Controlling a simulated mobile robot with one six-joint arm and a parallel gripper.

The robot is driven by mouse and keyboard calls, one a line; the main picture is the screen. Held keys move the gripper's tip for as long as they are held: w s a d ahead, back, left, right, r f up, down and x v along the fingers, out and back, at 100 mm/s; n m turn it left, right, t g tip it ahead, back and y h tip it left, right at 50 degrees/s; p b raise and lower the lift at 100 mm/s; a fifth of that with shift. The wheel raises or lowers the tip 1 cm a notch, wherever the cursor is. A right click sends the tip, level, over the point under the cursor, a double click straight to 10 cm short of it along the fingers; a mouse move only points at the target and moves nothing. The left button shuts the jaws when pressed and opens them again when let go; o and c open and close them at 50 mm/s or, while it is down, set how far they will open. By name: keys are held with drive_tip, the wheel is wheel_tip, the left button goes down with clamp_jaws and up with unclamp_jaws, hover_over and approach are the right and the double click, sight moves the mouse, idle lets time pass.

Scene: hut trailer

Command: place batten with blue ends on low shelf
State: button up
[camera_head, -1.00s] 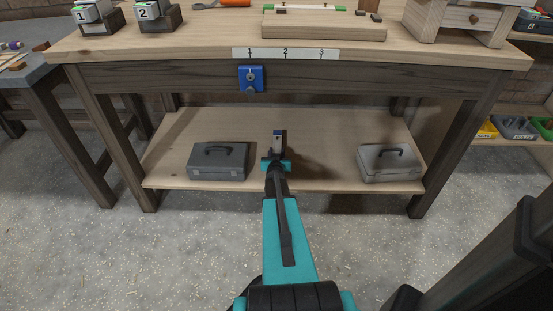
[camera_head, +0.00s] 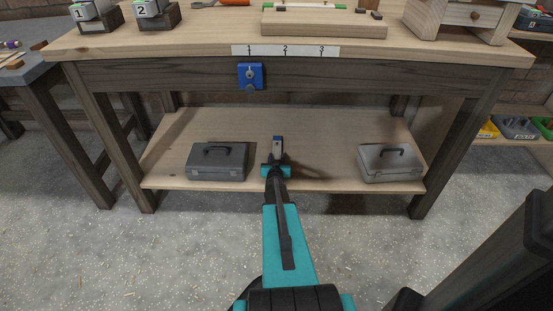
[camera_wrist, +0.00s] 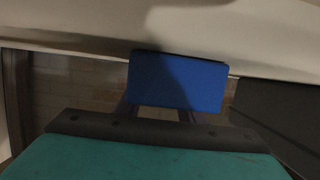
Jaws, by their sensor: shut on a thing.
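My gripper (camera_head: 277,158) is shut on the batten with blue ends. One blue end (camera_head: 278,139) shows just beyond the fingers in the head view, and a blue end (camera_wrist: 178,82) fills the middle of the wrist view. The rest of the batten is mostly hidden by the gripper. The low shelf (camera_head: 320,135) is the pale wooden board under the workbench. My gripper is over the shelf's front middle, between two toolboxes. I cannot tell whether the batten touches the shelf.
A dark grey toolbox (camera_head: 217,162) sits on the shelf to the left, and a lighter grey toolbox (camera_head: 389,163) to the right. The workbench top (camera_head: 180,47) overhangs the shelf. Bench legs (camera_head: 108,140) stand at the sides. The shelf between the toolboxes is clear.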

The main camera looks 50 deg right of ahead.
drive_tip(key=o, duration=1.1)
drive_tip(key=shift+o, duration=0.2)
drive_tip(key=shift+r, duration=0.15)
drive_tip(key=shift+p+v, duration=1.2)
drive_tip(key=shift+v, duration=4.8)
